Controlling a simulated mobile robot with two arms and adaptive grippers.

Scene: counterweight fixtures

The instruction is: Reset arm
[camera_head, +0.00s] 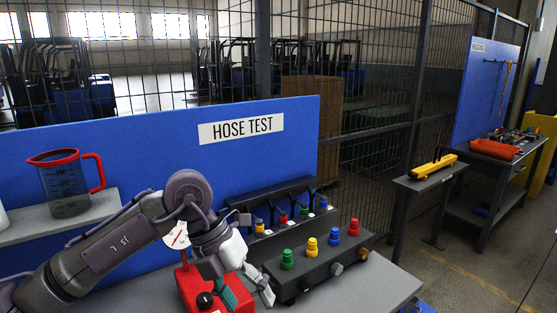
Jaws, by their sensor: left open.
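My left arm comes in from the lower left. Its gripper (247,291) points down over the workbench (350,290), in front of a red box (198,287) with a black knob and a round white gauge (176,236). The gripper is open, with its fingers apart; I see nothing held between them. It is just left of a dark fixture box (318,262) with green, yellow, blue and red fittings on top. The arm and gripper hide part of the red box. My right gripper is not in view.
A blue HOSE TEST panel (150,160) stands behind the bench, with a rack of coloured fittings (285,209) at its foot. A clear jug with a red rim (65,190) stands on a shelf at left. A small table (430,180) with a yellow tool (433,164) is at right.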

